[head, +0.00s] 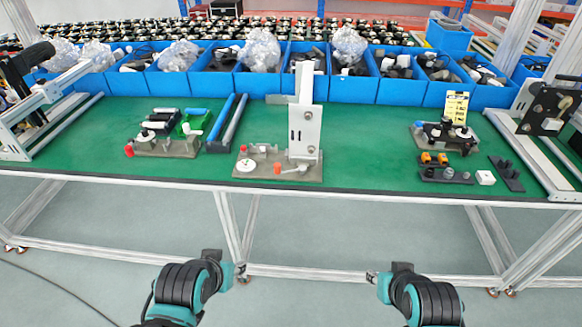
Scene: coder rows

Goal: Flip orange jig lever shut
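The centre jig (262,172) is a grey base plate with a tall silver upright block (304,132), standing near the table's front edge. A small lever (292,170) with an orange tip (278,168) lies low at the plate's front. A smaller red-orange knob (243,148) is at its back left. I cannot tell whether the lever is open or shut. My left gripper (243,274) is in front of and below the table edge, apart from the jig. My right gripper (373,278) is likewise low, to the right. Neither touches anything; their finger openings are too small to tell.
The green table (370,160) has free room right of the centre jig. Another jig with a red-orange knob (129,151) stands at left, a third jig (445,136) at right. Blue bins (318,90) line the back. A black-edged table front lies between my grippers and the jigs.

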